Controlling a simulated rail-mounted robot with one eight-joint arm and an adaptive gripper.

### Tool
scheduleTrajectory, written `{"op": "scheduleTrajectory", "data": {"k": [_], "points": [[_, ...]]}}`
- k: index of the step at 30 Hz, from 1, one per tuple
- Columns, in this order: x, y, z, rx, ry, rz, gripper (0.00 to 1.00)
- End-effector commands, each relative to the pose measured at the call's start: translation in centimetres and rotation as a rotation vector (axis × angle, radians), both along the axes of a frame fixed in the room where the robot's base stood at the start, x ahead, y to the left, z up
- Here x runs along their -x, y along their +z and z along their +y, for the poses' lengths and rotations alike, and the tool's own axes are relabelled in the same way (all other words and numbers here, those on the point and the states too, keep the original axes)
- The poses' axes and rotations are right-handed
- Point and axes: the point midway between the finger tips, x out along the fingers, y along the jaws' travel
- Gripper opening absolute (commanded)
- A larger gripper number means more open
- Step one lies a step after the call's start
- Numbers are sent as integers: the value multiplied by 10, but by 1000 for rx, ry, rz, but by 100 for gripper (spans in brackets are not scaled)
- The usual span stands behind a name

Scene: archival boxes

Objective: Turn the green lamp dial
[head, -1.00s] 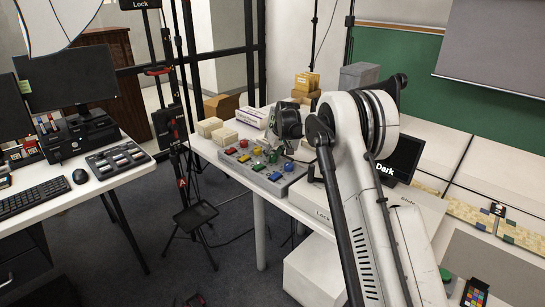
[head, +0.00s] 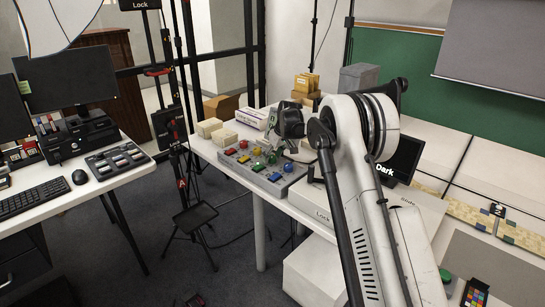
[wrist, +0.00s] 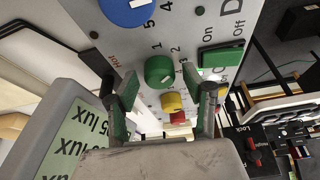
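The green lamp dial (wrist: 159,71) is a round knob with a pale pointer line on the grey control panel (wrist: 205,18), with numbers printed around it. My gripper (wrist: 160,78) is open, its green-padded fingers on the left and right of the dial. Gaps show between pads and knob in the wrist view; I cannot tell how far the fingertips are above the panel. In the head view, the grey control box (head: 236,174) stands on the table, and my gripper (head: 270,157) reaches down over it, partly hiding the dials.
A blue dial (wrist: 128,10) and a yellow dial (wrist: 172,103) flank the green one in line. A green On/Off switch (wrist: 220,57) sits to the right. A grey block with a green lux label (wrist: 75,140) is close at left. Pale boxes (head: 223,137) stand behind the control box.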

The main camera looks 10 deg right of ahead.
Motion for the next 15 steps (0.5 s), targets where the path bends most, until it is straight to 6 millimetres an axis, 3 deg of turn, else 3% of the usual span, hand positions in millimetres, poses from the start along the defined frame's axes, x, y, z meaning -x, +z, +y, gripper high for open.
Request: {"op": "scheduleTrajectory", "data": {"k": [9,15], "points": [[1,3,-1,0,-1,0,47],[9,25,-6,0,-1,-1,47]]}}
